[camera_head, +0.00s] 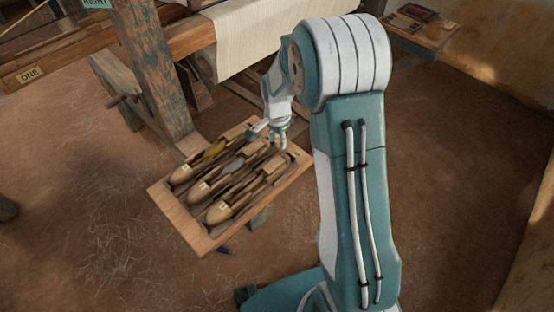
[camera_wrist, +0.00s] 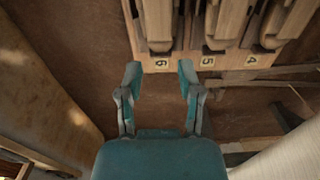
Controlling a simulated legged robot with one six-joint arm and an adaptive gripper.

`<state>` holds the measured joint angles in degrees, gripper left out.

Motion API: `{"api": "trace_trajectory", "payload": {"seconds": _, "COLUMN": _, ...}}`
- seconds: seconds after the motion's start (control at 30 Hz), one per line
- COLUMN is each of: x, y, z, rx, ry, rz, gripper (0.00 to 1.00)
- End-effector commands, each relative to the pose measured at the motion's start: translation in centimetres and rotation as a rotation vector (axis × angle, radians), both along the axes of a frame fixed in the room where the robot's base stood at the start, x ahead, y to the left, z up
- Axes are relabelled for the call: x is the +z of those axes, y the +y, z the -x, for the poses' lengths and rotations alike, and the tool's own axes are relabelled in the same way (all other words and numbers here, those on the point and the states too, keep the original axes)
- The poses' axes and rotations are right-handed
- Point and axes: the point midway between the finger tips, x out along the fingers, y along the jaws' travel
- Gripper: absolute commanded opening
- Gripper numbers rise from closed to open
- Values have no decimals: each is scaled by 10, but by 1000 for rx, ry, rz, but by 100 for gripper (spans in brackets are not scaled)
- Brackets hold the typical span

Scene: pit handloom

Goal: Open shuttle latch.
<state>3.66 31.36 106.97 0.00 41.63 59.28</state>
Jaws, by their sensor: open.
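A wooden tray (camera_head: 172,207) stands low in the middle of the head view. It holds shuttles lying side by side, among them a near one (camera_head: 219,211), a middle one (camera_head: 199,190) and a far one (camera_head: 181,175). Yellow and grey thread show in two of them. In the wrist view, wooden shuttle ends (camera_wrist: 158,18) show above labels 6, 5 and 4 on the tray edge. My gripper (camera_wrist: 159,78) is open and empty, its fingertips either side of label 6. In the head view my gripper (camera_head: 270,133) is over the tray's far right part. I cannot make out a latch.
A loom post (camera_head: 150,60) stands close behind the tray's left, with a beam and pale cloth (camera_head: 255,35) beyond. A side table (camera_head: 425,35) with small items is at the back right.

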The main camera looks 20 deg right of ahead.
Motion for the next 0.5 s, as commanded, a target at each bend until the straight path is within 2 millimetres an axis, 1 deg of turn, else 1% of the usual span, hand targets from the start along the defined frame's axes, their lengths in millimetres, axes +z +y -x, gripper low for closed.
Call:
{"api": "trace_trajectory", "payload": {"seconds": 0.3, "x": -58, "y": 0, "z": 1, "rx": 3, "ry": 5, "rz": -1, "gripper": 46}}
{"api": "trace_trajectory", "payload": {"seconds": 0.4, "x": -75, "y": 0, "z": 2, "rx": 3, "ry": 5, "rz": -1, "gripper": 46}}
{"api": "trace_trajectory", "payload": {"seconds": 0.5, "x": -88, "y": 0, "z": 1, "rx": 3, "ry": 4, "rz": 0, "gripper": 46}}
